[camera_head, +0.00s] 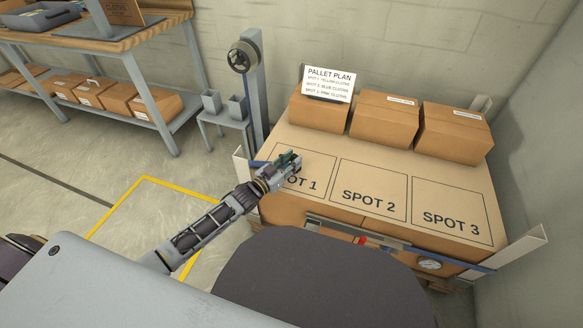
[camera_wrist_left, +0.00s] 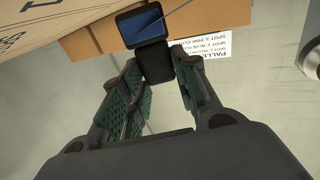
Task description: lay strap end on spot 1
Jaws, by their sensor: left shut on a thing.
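My left gripper (camera_head: 292,161) is over the spot 1 outline (camera_head: 310,186) on the cardboard pallet top. It is shut on the strap end, a black block (camera_wrist_left: 159,63) with a blue face (camera_wrist_left: 146,27), which sits between the green-padded fingers in the left wrist view. A thin blue line runs up from the blue face. In the head view a short piece of blue strap (camera_head: 257,163) shows just left of the gripper. The strap end itself is hard to make out there, and I cannot tell whether it touches the cardboard. My right gripper is not in view.
Several cardboard boxes (camera_head: 383,119) stand along the back of the pallet, with a pallet plan sign (camera_head: 329,84). Spot 2 (camera_head: 368,191) and spot 3 (camera_head: 452,212) are bare. A post with a reel (camera_head: 242,57) stands behind left. A metal bar with a red part (camera_head: 362,240) lies along the front.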

